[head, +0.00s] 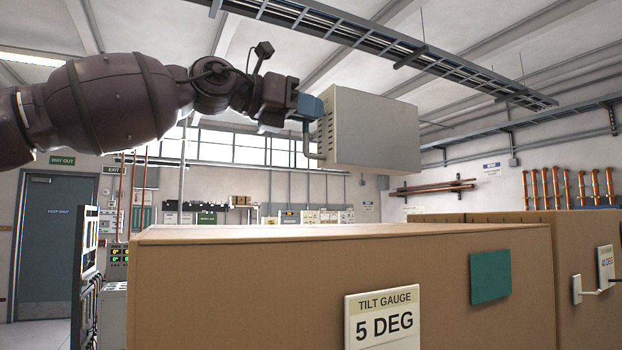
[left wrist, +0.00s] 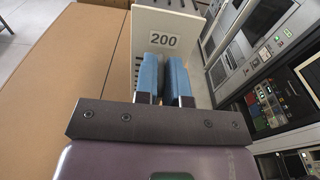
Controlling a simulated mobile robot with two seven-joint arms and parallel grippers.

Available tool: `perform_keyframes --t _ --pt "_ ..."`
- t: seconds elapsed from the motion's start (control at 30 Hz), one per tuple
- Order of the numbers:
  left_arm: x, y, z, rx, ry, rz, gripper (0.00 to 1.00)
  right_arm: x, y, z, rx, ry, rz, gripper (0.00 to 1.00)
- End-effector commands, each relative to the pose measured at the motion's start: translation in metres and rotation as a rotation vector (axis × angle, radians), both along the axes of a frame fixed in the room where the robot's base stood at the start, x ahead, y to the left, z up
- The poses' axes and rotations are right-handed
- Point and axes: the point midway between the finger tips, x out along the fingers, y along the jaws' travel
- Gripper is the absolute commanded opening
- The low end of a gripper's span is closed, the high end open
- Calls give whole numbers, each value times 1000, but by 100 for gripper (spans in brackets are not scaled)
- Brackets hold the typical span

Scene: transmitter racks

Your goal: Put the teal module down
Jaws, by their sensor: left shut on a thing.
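My left gripper (head: 312,110) is shut on a pale grey box-shaped module (head: 372,130) with vent slots and a grey handle on its near left side. The gripper holds the module in the air above the top of a brown cabinet (head: 230,290), with a clear gap below it. The faces of the module that I see are pale grey, not teal. In the left wrist view the blue fingers (left wrist: 166,68) are at the module's front, below a "200" label (left wrist: 162,41). A flat teal square (head: 490,276) is on the cabinet's front. My right gripper is not in view.
The cabinet's front bears a "TILT GAUGE 5 DEG" plate (head: 383,318). Another brown cabinet (head: 590,260) with a white handle stands at the right. Equipment racks (left wrist: 265,50) stand right in the wrist view. A cable tray (head: 400,50) hangs overhead. The cabinet top looks bare.

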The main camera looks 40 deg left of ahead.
Motion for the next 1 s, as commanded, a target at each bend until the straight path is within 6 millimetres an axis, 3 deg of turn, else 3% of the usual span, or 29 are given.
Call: perform_keyframes --t 0.33,0.67,1.0 --pt "-2 -1 -51 -2 -10 -1 0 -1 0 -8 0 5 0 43" --pt "-1 0 -70 -1 -11 0 0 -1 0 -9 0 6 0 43" --pt "-1 0 -101 -2 -10 1 0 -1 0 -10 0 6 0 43"
